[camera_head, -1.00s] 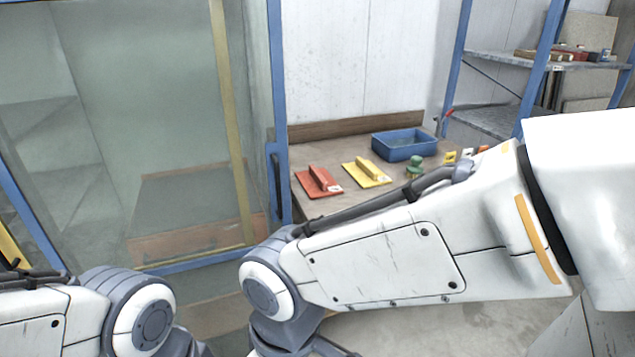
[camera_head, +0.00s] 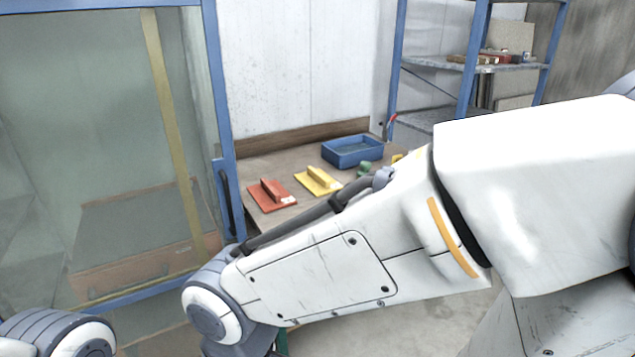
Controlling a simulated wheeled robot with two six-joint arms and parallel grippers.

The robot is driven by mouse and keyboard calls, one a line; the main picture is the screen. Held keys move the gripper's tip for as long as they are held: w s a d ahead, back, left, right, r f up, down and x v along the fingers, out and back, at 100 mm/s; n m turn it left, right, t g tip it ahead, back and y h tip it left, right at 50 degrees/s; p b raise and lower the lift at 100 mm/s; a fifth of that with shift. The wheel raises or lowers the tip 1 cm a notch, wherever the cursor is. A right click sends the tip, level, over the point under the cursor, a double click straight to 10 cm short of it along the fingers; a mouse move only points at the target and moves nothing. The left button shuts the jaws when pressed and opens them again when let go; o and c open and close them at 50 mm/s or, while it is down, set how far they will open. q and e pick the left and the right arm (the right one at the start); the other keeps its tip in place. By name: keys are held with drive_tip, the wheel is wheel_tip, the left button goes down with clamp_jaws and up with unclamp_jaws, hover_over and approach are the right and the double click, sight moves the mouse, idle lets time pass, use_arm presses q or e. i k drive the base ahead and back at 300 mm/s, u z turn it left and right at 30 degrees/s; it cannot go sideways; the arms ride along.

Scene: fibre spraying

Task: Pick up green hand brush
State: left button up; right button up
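A small green object (camera_head: 365,168) stands on the wooden workbench just in front of the blue tray. It is partly hidden behind my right arm, so I cannot tell clearly whether it is the hand brush. My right arm crosses the middle of the view, in front of the bench. Only the rounded joint of my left arm shows at the bottom left. Neither gripper is in view.
A red trowel (camera_head: 270,194) and a yellow trowel (camera_head: 318,181) lie on the bench beside a blue tray (camera_head: 352,151). A blue-framed glass booth (camera_head: 90,120) stands left. A blue-posted shelf (camera_head: 470,67) stands at back right. A thin green strip (camera_head: 282,342) shows below my arm.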

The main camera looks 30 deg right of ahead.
sight(365, 165)
drive_tip(key=z, duration=1.2)
